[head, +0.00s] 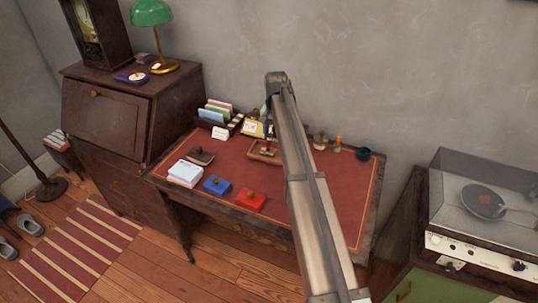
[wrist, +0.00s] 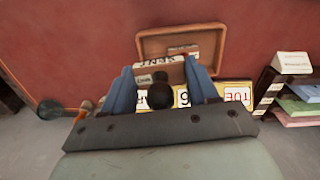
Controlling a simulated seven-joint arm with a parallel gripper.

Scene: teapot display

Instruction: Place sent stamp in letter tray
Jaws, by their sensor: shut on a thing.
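In the wrist view my gripper (wrist: 160,66) has its blue fingers shut on a stamp with a dark round knob (wrist: 160,95) and a pale label reading SENT. The stamp is over the near edge of the wooden letter tray (wrist: 222,38); I cannot tell whether it touches the tray. A small piece with pale lettering (wrist: 183,50) shows inside the tray. In the head view the tray (head: 256,155) lies on the red desk top, partly covered by my arm. My gripper and the held stamp cannot be made out clearly there.
A yellow calendar (wrist: 236,95) stands close behind the tray. A letter rack (head: 218,112) is to its left, and several stamps (head: 338,143) to the right. A blue pad (head: 217,186), red pad (head: 251,200) and paper box (head: 185,173) lie in front. The desk's right half is mostly clear.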

